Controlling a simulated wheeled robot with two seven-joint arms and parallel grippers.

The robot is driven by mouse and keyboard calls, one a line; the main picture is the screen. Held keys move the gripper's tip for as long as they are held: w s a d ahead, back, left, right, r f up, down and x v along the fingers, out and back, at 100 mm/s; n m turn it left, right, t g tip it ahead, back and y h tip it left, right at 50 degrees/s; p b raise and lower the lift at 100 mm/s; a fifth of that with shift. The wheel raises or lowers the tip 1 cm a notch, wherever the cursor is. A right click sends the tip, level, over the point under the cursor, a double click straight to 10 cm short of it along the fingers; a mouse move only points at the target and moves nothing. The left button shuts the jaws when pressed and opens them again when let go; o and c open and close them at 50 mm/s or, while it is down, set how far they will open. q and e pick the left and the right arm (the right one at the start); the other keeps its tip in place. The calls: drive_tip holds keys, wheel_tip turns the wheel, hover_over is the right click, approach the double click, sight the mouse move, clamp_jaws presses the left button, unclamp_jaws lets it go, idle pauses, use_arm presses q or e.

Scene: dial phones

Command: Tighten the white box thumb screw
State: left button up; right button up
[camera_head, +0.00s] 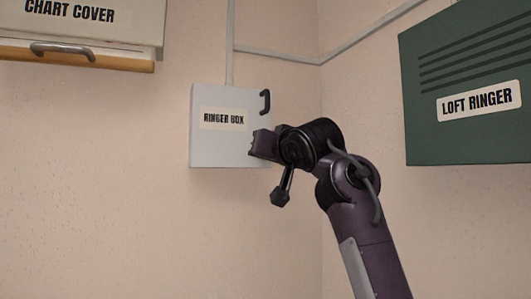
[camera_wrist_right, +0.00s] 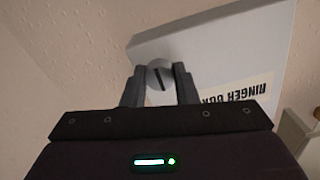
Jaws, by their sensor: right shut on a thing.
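The white box (camera_head: 208,148), labelled RINGER BOX, is on the wall in the middle of the head view, its front closed. A black handle (camera_head: 265,102) is near its upper right edge. My right gripper (camera_head: 256,143) is at the box's lower right corner and hides part of it. In the right wrist view, the thumb screw (camera_wrist_right: 159,75) is a round grey head with a dark, slightly tilted slot. It sits at the box's edge, between the fingertips of my right gripper (camera_wrist_right: 159,80), which is shut on it. The screw is hidden in the head view. My left gripper is not in view.
A dark green LOFT RINGER box (camera_head: 440,132) is on the wall at the right. A CHART COVER cabinet (camera_head: 125,42) with a handle is at the upper left. Pale conduit (camera_head: 230,50) runs above the white box. The wall below is bare.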

idle(0.4)
drive_tip(key=o, duration=1)
drive_tip(key=b+v, duration=0.3)
drive_tip(key=v, duration=0.4)
drive_tip(key=shift+s+d+b, duration=0.1)
drive_tip(key=shift+s+b, duration=0.25)
drive_tip(key=shift+s, duration=0.05)
